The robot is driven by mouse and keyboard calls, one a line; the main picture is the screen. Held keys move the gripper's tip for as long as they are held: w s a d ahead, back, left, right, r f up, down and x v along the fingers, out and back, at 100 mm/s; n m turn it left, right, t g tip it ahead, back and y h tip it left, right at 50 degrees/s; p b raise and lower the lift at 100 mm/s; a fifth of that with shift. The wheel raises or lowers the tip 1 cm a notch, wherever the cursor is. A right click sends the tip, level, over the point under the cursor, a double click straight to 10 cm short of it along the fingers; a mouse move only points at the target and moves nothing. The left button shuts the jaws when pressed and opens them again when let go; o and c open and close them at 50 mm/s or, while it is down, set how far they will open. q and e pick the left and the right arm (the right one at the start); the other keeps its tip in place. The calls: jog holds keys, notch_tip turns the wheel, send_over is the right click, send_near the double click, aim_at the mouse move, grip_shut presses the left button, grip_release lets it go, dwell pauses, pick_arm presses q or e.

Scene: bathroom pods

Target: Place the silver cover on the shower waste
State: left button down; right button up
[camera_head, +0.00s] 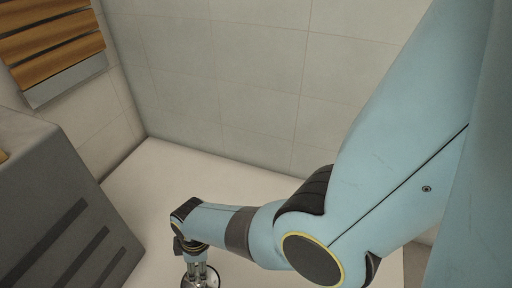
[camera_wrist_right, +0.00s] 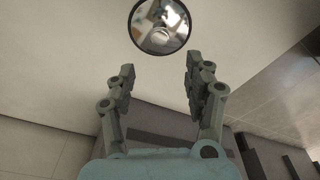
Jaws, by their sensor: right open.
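A round, mirror-like silver cover (camera_wrist_right: 160,27) with a dark rim lies on the pale shower floor, just beyond my right fingertips in the wrist view. In the head view it shows only partly, as a shiny disc (camera_head: 212,281) at the bottom edge, below my right gripper (camera_head: 199,271). My right gripper (camera_wrist_right: 160,72) is open, with nothing between its fingers, and the disc is apart from them in the wrist picture. I cannot tell whether the waste is under the disc; no separate waste opening shows. My left gripper is not in view.
The pale shower floor (camera_head: 150,185) is bare around the disc. Tiled walls (camera_head: 220,75) close it at the back. A grey unit with dark slots (camera_head: 60,200) stands at the left, and a wooden slatted piece (camera_head: 50,45) is on the left wall.

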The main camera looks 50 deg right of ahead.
jog(key=s+d+r+m+t+h, duration=0.1)
jog(key=s+d+r+m+t, duration=0.1)
jog(key=s+d+r+m, duration=0.5)
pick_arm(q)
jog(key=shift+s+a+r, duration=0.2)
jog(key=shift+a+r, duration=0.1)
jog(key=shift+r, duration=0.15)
pick_arm(e)
jog(key=s+d+r, duration=0.1)
jog(key=s+r, duration=0.2)
jog(key=r, duration=0.3)
jog(key=s+d+r+m+t, duration=0.1)
jog(key=s+d+r, duration=0.1)
jog(key=r, duration=0.4)
jog(key=s+d+r+m, duration=0.1)
jog(key=s+r, duration=0.3)
jog(key=r, duration=0.2)
jog(key=shift+s+d+r+t, duration=0.25)
jog(key=shift+d+r+t, duration=0.05)
jog(key=shift+d+r, duration=0.1)
